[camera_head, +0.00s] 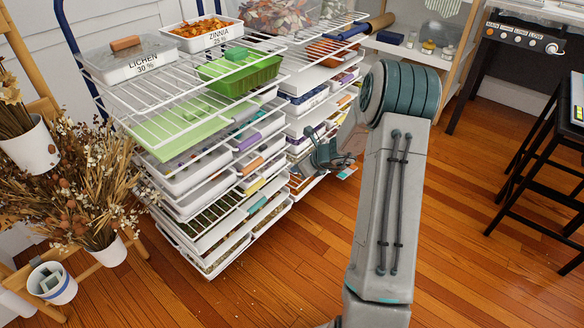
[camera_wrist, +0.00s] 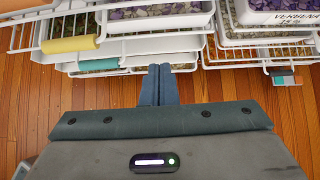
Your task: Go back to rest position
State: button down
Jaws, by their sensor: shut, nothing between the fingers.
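My gripper (camera_wrist: 158,72) shows in the wrist view with its two blue-grey fingers together and nothing between them. The fingertips point at the front edges of the lower rack trays, over the wooden floor. In the head view my gripper (camera_head: 325,155) is small, in front of the right-hand part of the drying rack (camera_head: 295,75). My bent arm hides part of it, and its fingers are hard to make out there.
White trays with coloured handles fill the rack, close to my gripper. A labelled VERBENA tray (camera_wrist: 285,18) is at upper right in the wrist view. Dried-flower pots (camera_head: 32,148) stand at left, a black stool (camera_head: 545,160) at right.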

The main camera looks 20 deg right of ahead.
jog(key=shift+s+d+r, duration=0.2)
jog(key=shift+s+r, duration=0.1)
jog(key=shift+r, duration=0.05)
jog(key=s+a+r+n+g+p, duration=0.1)
jog(key=s+a+r+n+p, duration=0.35)
jog(key=r, duration=0.45)
jog(key=s+a+r+n+g+p, duration=0.1)
jog(key=s+a+r+n+p, duration=0.3)
jog(key=r, duration=0.5)
jog(key=s+a+r+n+g+p, duration=0.1)
jog(key=s+a+r+n+p, duration=0.25)
jog(key=r+n+p, duration=0.4)
jog(key=s+r+n+g+h+p, duration=0.1)
jog(key=s+r+n+h+p, duration=0.3)
jog(key=s+r+n+p, duration=0.9)
jog(key=shift+s+d+r+g+h+p, duration=0.4)
jog(key=shift+s+r, duration=3.6)
jog(key=shift+r, duration=1.2)
